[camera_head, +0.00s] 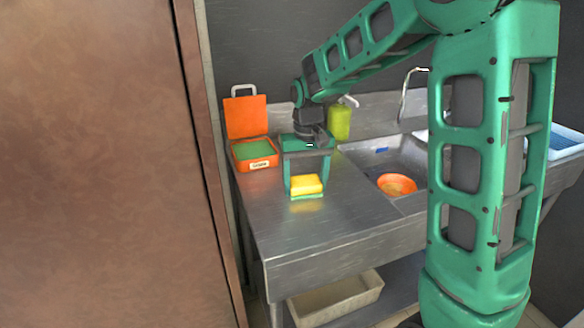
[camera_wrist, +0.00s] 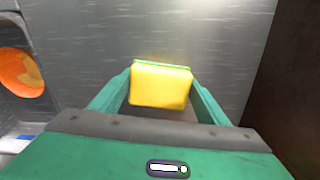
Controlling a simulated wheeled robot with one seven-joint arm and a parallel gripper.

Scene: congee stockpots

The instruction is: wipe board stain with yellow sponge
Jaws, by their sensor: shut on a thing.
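The yellow sponge (camera_head: 305,184), with a green layer on its underside, is at the metal counter near its front left part. My gripper (camera_head: 306,182) points down and is shut on the sponge, with a finger on each side. In the wrist view the yellow sponge (camera_wrist: 160,86) sits between the green fingers (camera_wrist: 160,95). Whether the sponge touches the counter or hangs just above it, I cannot tell. No board and no stain can be made out in either view.
An open orange box (camera_head: 254,152) with green contents stands behind left on the counter (camera_head: 350,225). A green bottle (camera_head: 340,122) stands at the back. A brown panel (camera_head: 100,170) fills the left.

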